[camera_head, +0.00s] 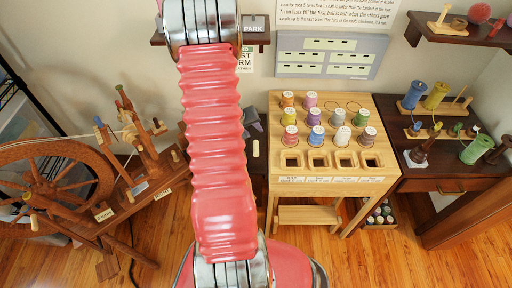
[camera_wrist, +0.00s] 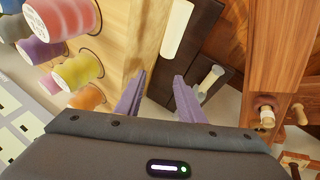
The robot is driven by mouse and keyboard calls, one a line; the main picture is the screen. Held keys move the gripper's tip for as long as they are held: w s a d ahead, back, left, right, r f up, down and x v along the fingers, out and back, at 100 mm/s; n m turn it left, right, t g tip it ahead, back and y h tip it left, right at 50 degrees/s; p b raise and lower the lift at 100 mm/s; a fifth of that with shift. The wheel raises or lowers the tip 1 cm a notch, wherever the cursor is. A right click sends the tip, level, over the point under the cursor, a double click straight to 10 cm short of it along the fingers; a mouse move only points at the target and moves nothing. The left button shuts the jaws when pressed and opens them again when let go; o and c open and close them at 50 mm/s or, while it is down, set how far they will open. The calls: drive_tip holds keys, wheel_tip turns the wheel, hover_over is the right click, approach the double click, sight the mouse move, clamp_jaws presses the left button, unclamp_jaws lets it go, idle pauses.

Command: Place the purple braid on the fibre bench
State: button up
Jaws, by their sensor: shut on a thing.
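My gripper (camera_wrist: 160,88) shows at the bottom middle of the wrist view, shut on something. In the head view this dark bench (camera_head: 258,165) stands between spinning wheel and spool stand, mostly hidden by my red arm. The grey gripper shows only partly beside the arm, above the bench.
A pale wooden stand (camera_head: 334,180) with several coloured thread spools is right of the bench. A spinning wheel (camera_head: 50,180) is on the left. A dark side table (camera_head: 440,170) is at the right, and a shelf (camera_head: 460,30) is above it.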

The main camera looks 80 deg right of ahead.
idle(0.3)
drive_tip(key=shift+f, duration=2.95)
drive_tip(key=shift+f, duration=2.1)
drive_tip(key=o, duration=1.2)
drive_tip(key=shift+c, duration=0.2)
drive_tip(key=shift+r, duration=0.2)
drive_tip(key=v, duration=1.1)
drive_tip(key=shift+a+r, duration=0.2)
drive_tip(key=shift+r, duration=0.1)
